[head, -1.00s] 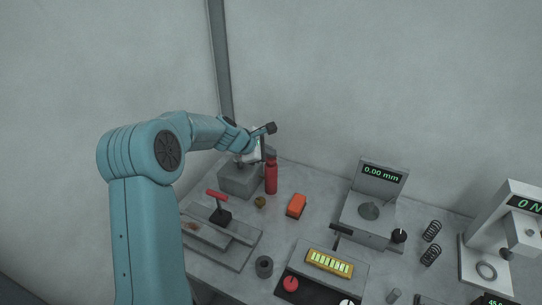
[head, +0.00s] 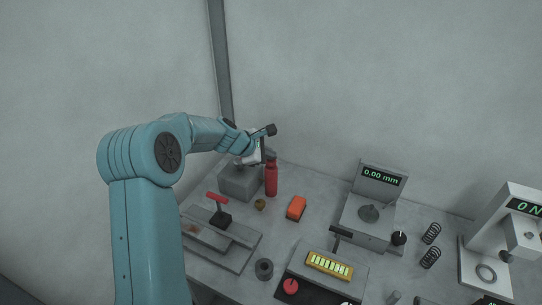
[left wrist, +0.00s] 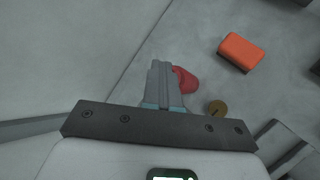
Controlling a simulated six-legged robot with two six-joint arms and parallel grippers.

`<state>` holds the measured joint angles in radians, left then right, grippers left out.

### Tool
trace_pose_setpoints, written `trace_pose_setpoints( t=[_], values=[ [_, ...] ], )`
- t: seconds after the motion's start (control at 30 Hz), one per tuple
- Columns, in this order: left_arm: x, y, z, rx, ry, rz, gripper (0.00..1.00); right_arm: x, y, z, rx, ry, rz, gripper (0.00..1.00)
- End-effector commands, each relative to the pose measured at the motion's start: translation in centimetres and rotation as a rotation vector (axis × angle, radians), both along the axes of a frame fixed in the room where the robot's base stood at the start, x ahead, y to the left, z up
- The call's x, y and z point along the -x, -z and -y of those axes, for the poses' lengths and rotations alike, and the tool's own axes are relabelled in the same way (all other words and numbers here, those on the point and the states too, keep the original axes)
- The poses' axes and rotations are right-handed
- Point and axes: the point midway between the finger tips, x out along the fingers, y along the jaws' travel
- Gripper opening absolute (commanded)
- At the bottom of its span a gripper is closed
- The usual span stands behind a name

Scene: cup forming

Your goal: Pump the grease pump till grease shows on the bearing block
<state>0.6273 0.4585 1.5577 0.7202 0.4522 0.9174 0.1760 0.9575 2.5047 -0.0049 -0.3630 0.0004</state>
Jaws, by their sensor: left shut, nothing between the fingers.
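A red cylinder (head: 271,179), which looks like the grease pump, stands upright on the bench at the back left. A grey block (head: 238,184), perhaps the bearing block, is just left of it. I cannot make out any grease on it. My left gripper (head: 263,153) is above these two, near the top of the red cylinder. In the left wrist view its fingers (left wrist: 160,70) are shut and empty. There the red cylinder (left wrist: 186,80) is partly hidden behind them, and I cannot tell whether they touch. My right gripper is not in view.
A small brass knob (head: 260,203) and an orange box (head: 296,208) lie in front. A red-handled tool (head: 218,207) rests on a grey plate at the left. A gauge reading 0.00 mm (head: 380,175), springs (head: 431,234) and a yellow lit panel (head: 329,264) are further right.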

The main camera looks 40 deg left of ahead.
Motion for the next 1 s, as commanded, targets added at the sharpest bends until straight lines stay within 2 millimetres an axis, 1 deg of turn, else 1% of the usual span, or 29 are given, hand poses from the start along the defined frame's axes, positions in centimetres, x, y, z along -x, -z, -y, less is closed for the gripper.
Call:
trace_pose_setpoints(
  t=[0.03,0.3,0.63,0.73,0.87,1.0],
  values=[
    [0.0,-0.5,0.0,0.001,0.002,-0.002,0.00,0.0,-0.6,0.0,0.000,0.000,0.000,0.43],
    [0.0,-2.2,0.0,0.000,0.001,-0.001,0.00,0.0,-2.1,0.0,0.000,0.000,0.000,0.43],
    [-0.1,-2.3,0.0,0.000,0.000,0.000,0.00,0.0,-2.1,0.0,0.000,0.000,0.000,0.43],
    [-0.1,-2.6,0.0,-0.001,0.000,0.001,0.00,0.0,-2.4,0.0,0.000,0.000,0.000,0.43],
    [-0.1,-3.7,0.0,-0.001,0.001,0.001,0.00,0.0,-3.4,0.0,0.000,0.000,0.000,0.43],
    [-0.1,-5.2,0.0,-0.001,0.001,0.001,0.00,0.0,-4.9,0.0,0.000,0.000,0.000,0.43]
  ],
)
